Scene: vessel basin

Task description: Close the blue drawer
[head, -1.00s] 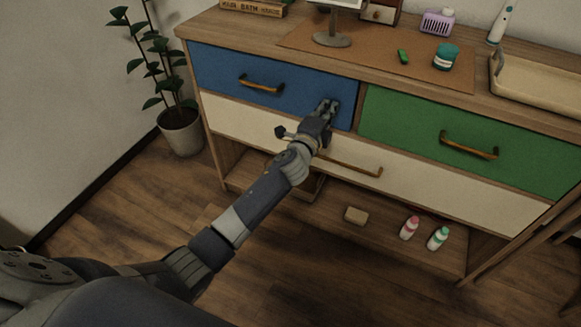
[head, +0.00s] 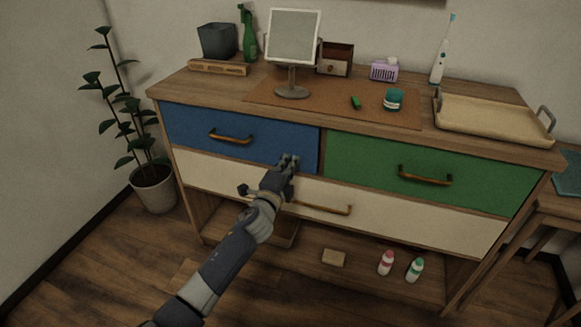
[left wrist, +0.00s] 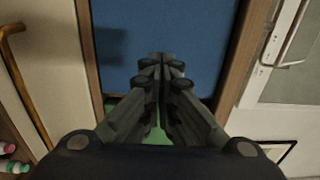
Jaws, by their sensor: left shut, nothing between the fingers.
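The blue drawer (head: 265,139) is at the upper left of the wooden dresser, with a brass handle (head: 230,137). Its front looks about flush with the green drawer beside it. My left gripper (head: 289,160) is shut and empty, with its fingertips at the lower right part of the blue front. In the left wrist view the shut fingers (left wrist: 163,62) point at the blue drawer front (left wrist: 165,30); whether they touch it I cannot tell. My right gripper is not in view.
The green drawer (head: 420,175) is to the right, a long cream drawer (head: 390,218) below. The dresser top holds a mirror (head: 294,40), a tray (head: 490,122) and small items. Bottles (head: 386,262) stand on the low shelf. A potted plant (head: 153,188) is at left.

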